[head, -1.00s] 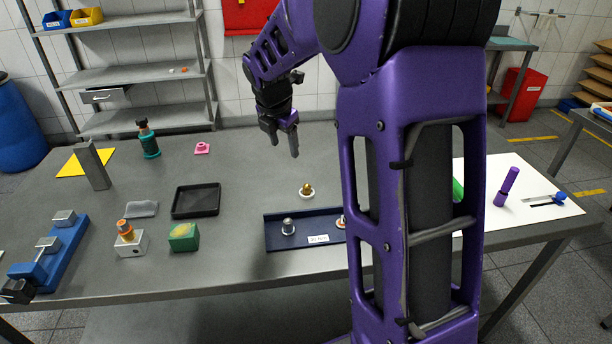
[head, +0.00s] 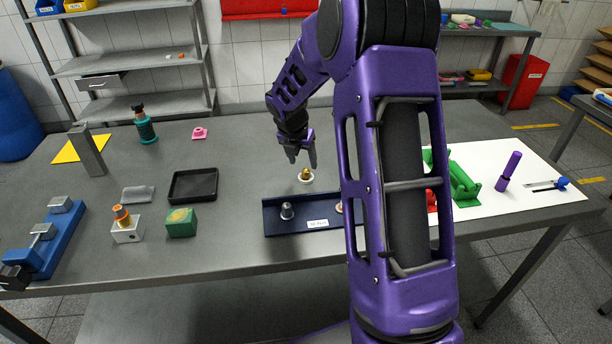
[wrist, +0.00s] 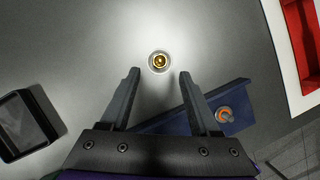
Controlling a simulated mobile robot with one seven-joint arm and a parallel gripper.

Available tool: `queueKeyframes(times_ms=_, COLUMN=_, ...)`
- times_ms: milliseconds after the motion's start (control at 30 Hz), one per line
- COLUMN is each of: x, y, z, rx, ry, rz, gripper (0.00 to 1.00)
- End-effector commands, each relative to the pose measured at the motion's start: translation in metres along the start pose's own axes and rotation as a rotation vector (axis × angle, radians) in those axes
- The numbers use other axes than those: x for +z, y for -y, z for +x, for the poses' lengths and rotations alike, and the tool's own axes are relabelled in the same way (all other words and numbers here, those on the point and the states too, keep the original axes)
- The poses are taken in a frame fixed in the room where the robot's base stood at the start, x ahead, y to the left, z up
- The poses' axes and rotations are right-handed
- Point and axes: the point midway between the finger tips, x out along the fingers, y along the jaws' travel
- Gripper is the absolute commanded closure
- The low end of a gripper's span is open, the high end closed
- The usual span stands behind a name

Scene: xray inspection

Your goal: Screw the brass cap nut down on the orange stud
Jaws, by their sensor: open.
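The brass cap nut (head: 305,173) sits on a small white round base on the table, behind the navy tray. In the wrist view the cap nut (wrist: 159,62) lies just beyond the fingertips, roughly centred between them. My gripper (head: 302,157) is open and empty, pointing down above and slightly behind the cap nut in the head view; its two fingers also show in the wrist view (wrist: 158,75). The orange stud (head: 121,213) stands upright on a silver block (head: 127,233) at the front left. Nothing brass shows on the stud.
The navy tray (head: 272,222) holds a silver domed part (head: 287,211) and an orange-ringed part (wrist: 224,115), partly behind my arm in the head view. A black tray (head: 193,200), a green block (head: 181,222) and a blue fixture (head: 52,246) stand left.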

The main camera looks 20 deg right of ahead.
Motion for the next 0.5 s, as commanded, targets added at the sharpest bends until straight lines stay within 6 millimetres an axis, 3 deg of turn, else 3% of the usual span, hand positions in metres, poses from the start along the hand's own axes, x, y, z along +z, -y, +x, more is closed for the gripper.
queueKeyframes(times_ms=300, x=0.001, y=-0.001, z=0.044, rx=-0.002, ry=-0.002, rz=-0.001, gripper=0.38)
queueKeyframes(times_ms=500, x=0.001, y=-0.001, z=0.052, rx=-0.001, ry=0.000, rz=0.000, gripper=0.38)
